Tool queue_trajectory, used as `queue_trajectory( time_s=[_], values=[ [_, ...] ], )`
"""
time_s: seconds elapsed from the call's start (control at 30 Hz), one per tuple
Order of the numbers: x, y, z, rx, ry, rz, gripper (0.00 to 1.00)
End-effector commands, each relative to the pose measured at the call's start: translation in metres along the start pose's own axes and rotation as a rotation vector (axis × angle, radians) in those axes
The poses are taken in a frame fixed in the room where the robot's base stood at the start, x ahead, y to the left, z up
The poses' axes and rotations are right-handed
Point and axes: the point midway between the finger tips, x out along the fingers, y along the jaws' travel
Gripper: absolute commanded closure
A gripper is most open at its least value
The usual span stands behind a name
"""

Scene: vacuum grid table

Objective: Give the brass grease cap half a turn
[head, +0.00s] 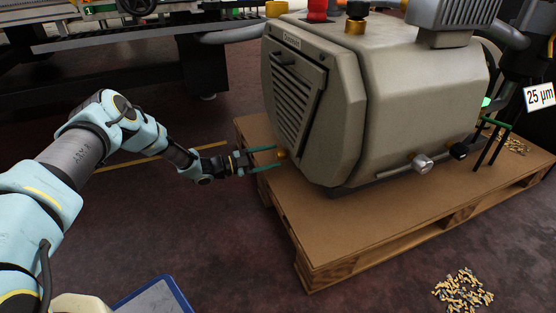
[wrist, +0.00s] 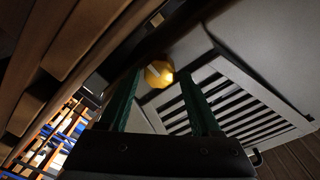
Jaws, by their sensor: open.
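The brass grease cap (head: 281,154) is a small yellow knob low on the left end of the grey-beige machine (head: 310,120). In the wrist view the cap (wrist: 158,73) shows as a rounded golden piece just beyond the fingertips. My gripper (head: 263,157) has two green fingers, which also show in the wrist view (wrist: 160,85). It is open, and the cap lies ahead of and roughly between the fingertips, nearer the left one in the wrist view. I cannot tell whether either finger touches the cap. Nothing is held.
The machine stands on a wooden pallet (head: 345,235), whose edge runs below my gripper. A louvred panel (wrist: 225,105) is beside the cap. Brass fittings (head: 463,291) lie piled on the floor at lower right. The floor left of the pallet is mostly clear.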

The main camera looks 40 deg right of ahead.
Motion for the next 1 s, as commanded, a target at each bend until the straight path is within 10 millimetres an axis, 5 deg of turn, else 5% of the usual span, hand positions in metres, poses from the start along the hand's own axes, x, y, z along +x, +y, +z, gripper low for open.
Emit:
queue_trajectory(
  time_s=[0.2,0.57,1.0],
  values=[
    [0.024,0.002,0.001,0.0,0.0,0.002,0.36],
    [0.028,0.0,0.0,0.0,-0.001,0.001,0.37],
    [0.027,0.001,0.0,0.0,-0.001,0.001,0.86]
  ],
)
